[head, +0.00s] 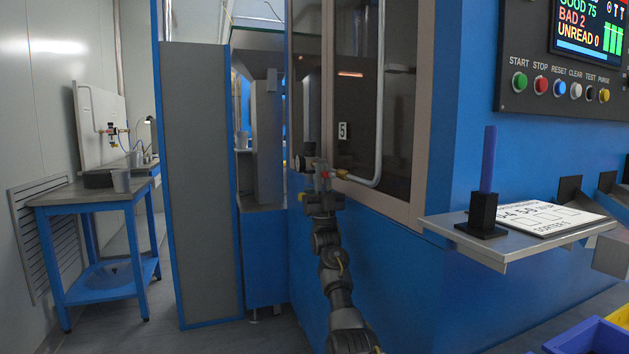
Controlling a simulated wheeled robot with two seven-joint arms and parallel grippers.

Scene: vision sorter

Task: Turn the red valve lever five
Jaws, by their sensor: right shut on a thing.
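The label "5" (342,131) is on the dark window panel of the blue machine. A small patch of the red lever (325,174) shows at the valve. My right gripper (324,187) is at the end of the dark arm rising from the bottom, and it is shut on the lever. The fingers and arm hide most of the lever, so its exact angle is hard to tell. My left gripper is not in view.
A grey shelf (463,239) sticks out from the machine at right, with a blue post in a black holder (483,213) and a printed card (545,218). Above is a button panel (560,88). A blue bench (95,200) stands at far left. Floor shows between bench and cabinet.

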